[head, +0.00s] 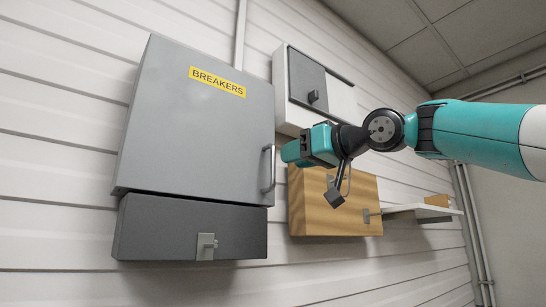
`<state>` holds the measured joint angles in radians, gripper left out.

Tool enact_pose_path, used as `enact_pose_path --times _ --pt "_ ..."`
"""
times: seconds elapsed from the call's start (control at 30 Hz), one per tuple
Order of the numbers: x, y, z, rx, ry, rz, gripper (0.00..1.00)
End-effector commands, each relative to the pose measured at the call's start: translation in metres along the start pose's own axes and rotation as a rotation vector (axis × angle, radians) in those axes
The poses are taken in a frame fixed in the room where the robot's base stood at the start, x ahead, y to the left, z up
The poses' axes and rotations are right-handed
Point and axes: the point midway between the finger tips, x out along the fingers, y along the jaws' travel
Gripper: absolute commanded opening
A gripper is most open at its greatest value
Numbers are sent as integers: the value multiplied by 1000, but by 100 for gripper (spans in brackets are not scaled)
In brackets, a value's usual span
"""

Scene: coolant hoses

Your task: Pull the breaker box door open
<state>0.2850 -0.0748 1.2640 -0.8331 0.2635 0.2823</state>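The breaker box door (195,130) is a large grey panel with a yellow "BREAKERS" label (217,81) near its top. It looks shut, with no visible gap into the box. An upright grey bar handle (269,169) is on its right edge. My gripper (290,151) is at the end of the teal arm, just right of the handle and near its upper end in the picture. I cannot tell whether it touches the handle. Its fingers are not clearly visible, so its opening does not show.
A dark grey box (190,232) with a latch (206,246) is below the door. A white cabinet (345,104) with a grey door is at upper right. A wooden box (310,215) and a small shelf (410,209) are at lower right. A conduit (240,35) rises above.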

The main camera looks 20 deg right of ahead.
Motion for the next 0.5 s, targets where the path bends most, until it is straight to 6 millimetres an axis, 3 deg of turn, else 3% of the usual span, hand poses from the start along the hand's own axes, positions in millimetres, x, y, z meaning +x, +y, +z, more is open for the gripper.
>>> enact_pose_path --times 0.2,0.5 --pt "44 -1 -3 1 -2 -4 37" --pt "66 0 0 0 -1 0 37"
